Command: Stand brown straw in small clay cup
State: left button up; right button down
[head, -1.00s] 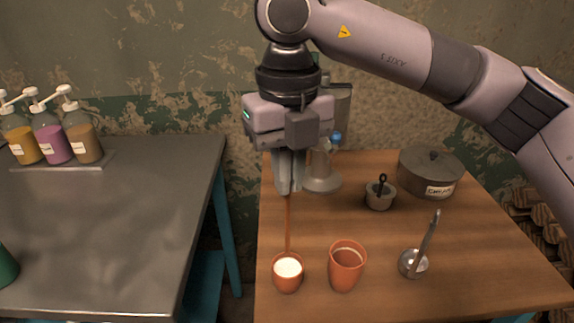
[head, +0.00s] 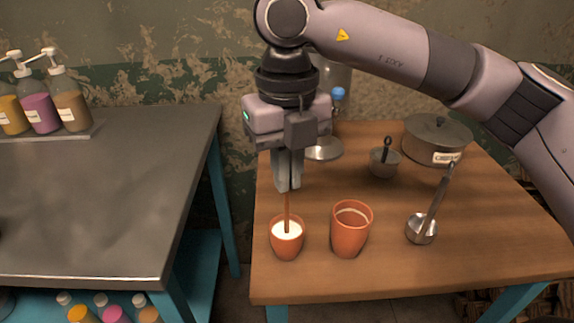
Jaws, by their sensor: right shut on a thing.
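The brown straw (head: 287,209) is upright, its lower end inside the small clay cup (head: 287,248) at the wooden table's front left. The cup holds a white liquid, and the straw's lower end shows against it. My right gripper (head: 289,187) points down above the cup, shut on the upper part of the straw. The straw's top is hidden between the fingers. My left gripper is not in view.
A taller clay cup (head: 350,240) stands just right of the small one. A metal ladle (head: 422,230), a small lidded pot (head: 383,163) and a large lidded pot (head: 437,140) are farther right. Pump bottles (head: 72,105) stand on the metal table (head: 105,200) at left.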

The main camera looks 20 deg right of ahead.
jog(key=shift+f, duration=0.1)
jog(key=c, duration=0.8)
grip_release()
jog(key=shift+r+p, duration=0.9)
jog(key=shift+r, duration=0.35)
jog(key=shift+r+p, duration=1.6)
jog(key=shift+r, duration=0.7)
